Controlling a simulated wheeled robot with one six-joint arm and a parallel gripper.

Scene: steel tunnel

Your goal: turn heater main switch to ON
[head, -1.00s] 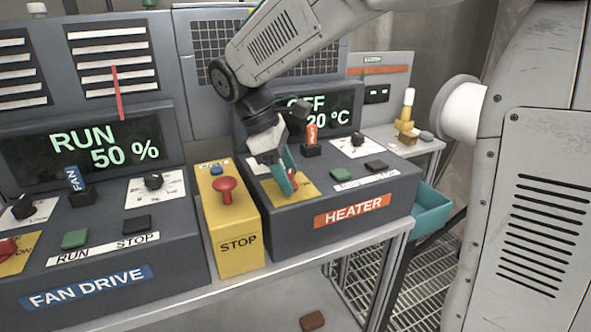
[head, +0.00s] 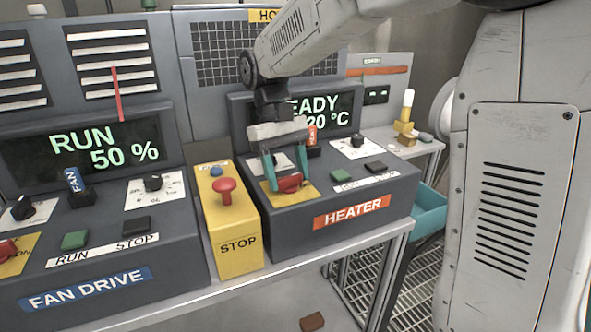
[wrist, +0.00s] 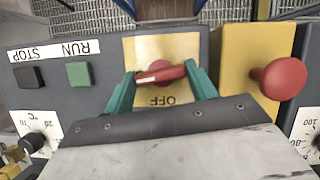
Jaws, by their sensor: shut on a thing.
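The heater main switch is a red rotary handle (head: 289,184) on a yellow plate (head: 305,195) at the front left of the heater console. My gripper (head: 287,178) points down, its two teal fingers at both ends of the handle and shut on it. In the wrist view, the red handle (wrist: 160,73) lies crosswise between the fingertips, with a pale mark near its left end. The plate's OFF lettering shows upside down below it; ON is not readable. The heater display (head: 318,115) shows READY, its first letter hidden by my arm, and 20 °C.
A yellow box with a red STOP button (head: 225,188) stands close left of the heater console. An orange-tagged key (head: 312,138), a dial (head: 356,142), and green and black buttons sit behind and right. The fan drive console (head: 90,230) is far left.

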